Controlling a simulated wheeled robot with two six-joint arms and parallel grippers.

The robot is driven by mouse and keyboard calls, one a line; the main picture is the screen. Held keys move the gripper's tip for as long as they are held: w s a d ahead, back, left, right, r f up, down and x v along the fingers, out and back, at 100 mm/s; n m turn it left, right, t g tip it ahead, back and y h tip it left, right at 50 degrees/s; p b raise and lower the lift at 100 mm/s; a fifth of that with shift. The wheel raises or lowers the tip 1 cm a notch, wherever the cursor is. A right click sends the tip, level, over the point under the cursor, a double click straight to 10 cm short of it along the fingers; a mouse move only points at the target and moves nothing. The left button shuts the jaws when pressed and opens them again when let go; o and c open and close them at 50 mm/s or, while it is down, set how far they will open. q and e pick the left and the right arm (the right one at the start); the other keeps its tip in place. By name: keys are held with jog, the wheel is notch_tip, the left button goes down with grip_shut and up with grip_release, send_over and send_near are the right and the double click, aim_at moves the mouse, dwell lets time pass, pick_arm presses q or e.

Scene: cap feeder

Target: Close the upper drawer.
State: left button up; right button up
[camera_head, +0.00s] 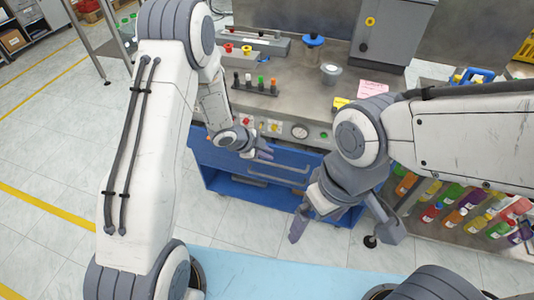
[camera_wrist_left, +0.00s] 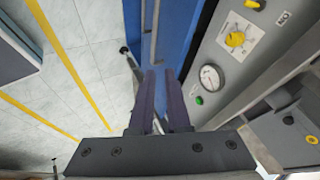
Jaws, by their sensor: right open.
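A blue drawer unit (camera_head: 215,158) sits under the front edge of the grey workbench, with grey bar handles (camera_head: 288,179) on its front. How far the upper drawer stands out is hard to tell. My left gripper (camera_head: 266,150) is at the upper part of the blue front, just below the bench's control panel. In the left wrist view its two dark fingers (camera_wrist_left: 160,72) are close together, beside the blue front (camera_wrist_left: 178,25) and in line with a grey handle bar (camera_wrist_left: 150,40). Contact is unclear. My right gripper (camera_head: 338,232) is open and empty, in front of the unit's right side.
The control panel (camera_head: 285,130) with a gauge and knobs runs above the drawers. Colored caps on a rack (camera_head: 255,86) stand on the bench. A sloped rack of colored bottles (camera_head: 455,208) is at the right. Tiled floor (camera_head: 60,150) is clear at the left.

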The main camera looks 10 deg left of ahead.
pick_arm(q)
jog(key=shift+o, duration=1.4)
jog(key=shift+m+t+h, duration=0.6)
jog(key=shift+h, duration=0.1)
jog(key=f+b, duration=0.1)
jog(key=b, duration=0.2)
jog(key=w+f+b, duration=0.1)
jog(key=f+b, duration=0.1)
jog(key=b, duration=0.1)
jog(key=w+a+f+b, duration=0.1)
jog(key=b, duration=0.2)
jog(key=shift+f, duration=0.25)
jog(key=m+t+h+b, duration=0.3)
jog(key=m+h+b, duration=0.4)
jog(key=b, duration=2.5)
send_near(274, 165)
jog(key=shift+m+y, duration=0.3)
jog(key=shift+b+x, duration=1.65)
jog(key=shift+x, duration=3.5)
jog(key=shift+w+a, duration=0.1)
grip_shut()
